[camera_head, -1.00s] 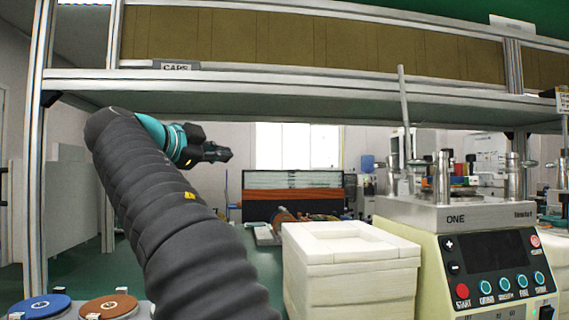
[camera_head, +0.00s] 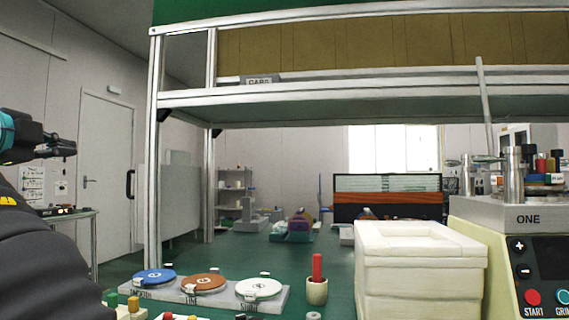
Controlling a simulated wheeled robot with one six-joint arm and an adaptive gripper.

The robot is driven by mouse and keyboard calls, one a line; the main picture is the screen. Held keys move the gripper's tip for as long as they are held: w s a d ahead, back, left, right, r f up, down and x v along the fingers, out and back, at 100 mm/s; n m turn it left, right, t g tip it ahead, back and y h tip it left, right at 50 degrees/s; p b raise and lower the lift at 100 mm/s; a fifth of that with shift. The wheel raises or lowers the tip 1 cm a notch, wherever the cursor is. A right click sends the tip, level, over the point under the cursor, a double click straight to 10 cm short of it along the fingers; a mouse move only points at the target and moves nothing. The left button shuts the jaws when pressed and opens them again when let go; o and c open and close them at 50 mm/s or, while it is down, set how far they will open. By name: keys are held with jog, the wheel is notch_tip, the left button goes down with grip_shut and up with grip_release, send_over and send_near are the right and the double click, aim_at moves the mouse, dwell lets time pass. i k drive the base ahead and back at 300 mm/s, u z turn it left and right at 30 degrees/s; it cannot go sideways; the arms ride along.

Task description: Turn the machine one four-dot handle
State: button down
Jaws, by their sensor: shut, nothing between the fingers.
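Machine one (camera_head: 486,236), a cream body with a steel top and the word ONE, stands at the right edge and is cut off there. Metal posts and a thin upright rod (camera_head: 484,105) rise from its top. I cannot make out a handle with four dots. My gripper (camera_head: 72,148) is at the far left edge, dark, pointing right, shut and empty. It is far from the machine across the picture. My sleeved arm fills the lower left corner.
White stacked boxes (camera_head: 412,245) stand left of the machine. A tray with blue (camera_head: 154,276), brown (camera_head: 203,283) and white (camera_head: 259,288) discs lies on the green bench, near a small pot with a red stick (camera_head: 317,268). A shelf (camera_head: 350,108) spans above.

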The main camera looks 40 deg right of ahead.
aim_at(467, 166)
jog(key=u, duration=0.4)
jog(key=k, duration=0.85)
jog(key=z, duration=2.2)
